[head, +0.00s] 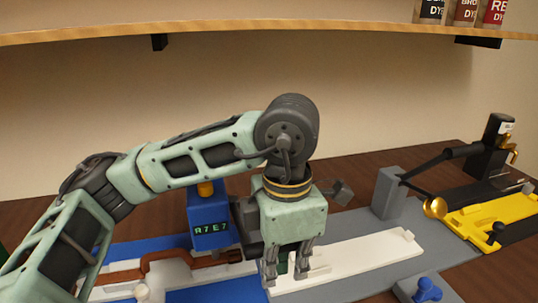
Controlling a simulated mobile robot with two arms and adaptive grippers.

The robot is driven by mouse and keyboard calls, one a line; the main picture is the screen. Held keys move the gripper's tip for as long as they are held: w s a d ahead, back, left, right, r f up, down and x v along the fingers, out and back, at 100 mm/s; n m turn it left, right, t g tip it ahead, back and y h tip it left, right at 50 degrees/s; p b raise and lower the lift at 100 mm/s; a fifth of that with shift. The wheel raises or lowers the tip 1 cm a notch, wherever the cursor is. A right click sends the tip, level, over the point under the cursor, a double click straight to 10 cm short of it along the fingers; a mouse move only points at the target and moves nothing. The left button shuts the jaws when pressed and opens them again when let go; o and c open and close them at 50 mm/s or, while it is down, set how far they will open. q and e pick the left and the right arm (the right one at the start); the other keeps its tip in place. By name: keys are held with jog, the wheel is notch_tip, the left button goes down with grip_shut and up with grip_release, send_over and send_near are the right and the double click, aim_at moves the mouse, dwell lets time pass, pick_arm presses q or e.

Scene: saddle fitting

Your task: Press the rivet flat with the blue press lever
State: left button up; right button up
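My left gripper (287,272) points down over the white board (365,257) in the middle of the bench. Its fingers look a little apart, with something dark green between or behind them, so I cannot tell whether it holds anything. A blue press-like unit (209,228) with a display reading A7E7 and an orange top stands just left of the gripper. A small blue knob or lever (428,289) sits on a grey block at the lower right, apart from the gripper. I cannot make out a rivet. My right gripper is not in view.
A brown strap-like piece (165,264) lies on a blue base at left. A grey post (389,192) stands at right beside a dark arm with a gold end (435,207). A yellow fixture (478,216) is at far right. A wooden shelf (250,30) spans above.

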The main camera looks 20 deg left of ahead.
pick_arm(q)
jog(key=shift+r, duration=0.4)
